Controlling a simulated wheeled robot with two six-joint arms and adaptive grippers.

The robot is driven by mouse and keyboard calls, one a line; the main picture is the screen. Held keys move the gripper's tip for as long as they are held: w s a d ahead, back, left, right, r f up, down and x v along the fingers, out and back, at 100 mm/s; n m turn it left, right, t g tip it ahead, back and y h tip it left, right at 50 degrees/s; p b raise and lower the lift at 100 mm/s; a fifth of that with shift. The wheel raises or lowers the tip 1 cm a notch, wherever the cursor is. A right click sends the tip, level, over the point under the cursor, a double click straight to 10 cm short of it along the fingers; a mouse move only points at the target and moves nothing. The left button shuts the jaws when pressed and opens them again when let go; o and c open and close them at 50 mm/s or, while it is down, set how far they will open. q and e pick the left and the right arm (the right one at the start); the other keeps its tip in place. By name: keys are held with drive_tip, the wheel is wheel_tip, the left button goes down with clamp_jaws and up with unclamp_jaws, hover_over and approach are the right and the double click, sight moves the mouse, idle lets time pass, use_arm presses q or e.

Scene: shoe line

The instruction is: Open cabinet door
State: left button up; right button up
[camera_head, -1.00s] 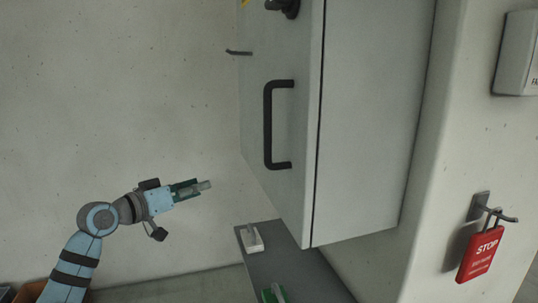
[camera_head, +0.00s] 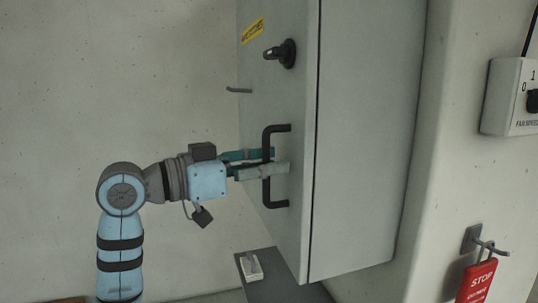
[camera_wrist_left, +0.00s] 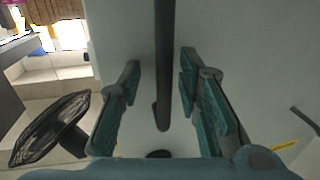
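The grey cabinet (camera_head: 365,140) is on the wall, and its door (camera_head: 290,100) looks closed, flush along the dark seam. A black vertical bar handle (camera_head: 275,195) is on the door, with a black knob latch (camera_head: 281,53) above it. My left gripper (camera_head: 277,160) is at the handle's middle. In the left wrist view the handle (camera_wrist_left: 163,60) runs between the two open green fingers (camera_wrist_left: 161,75), with a visible gap on each side. My right gripper is not in view.
A grey shelf (camera_head: 285,290) with a small white block (camera_head: 250,268) lies below the cabinet. A red stop tag (camera_head: 476,283) hangs from a hook at right, below a switch box (camera_head: 513,100).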

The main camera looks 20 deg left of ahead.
use_arm(q)
drive_tip(key=shift+w+a+f, duration=0.1)
drive_tip(key=shift+w, duration=0.05)
drive_tip(key=shift+c, duration=0.9)
clamp_jaws()
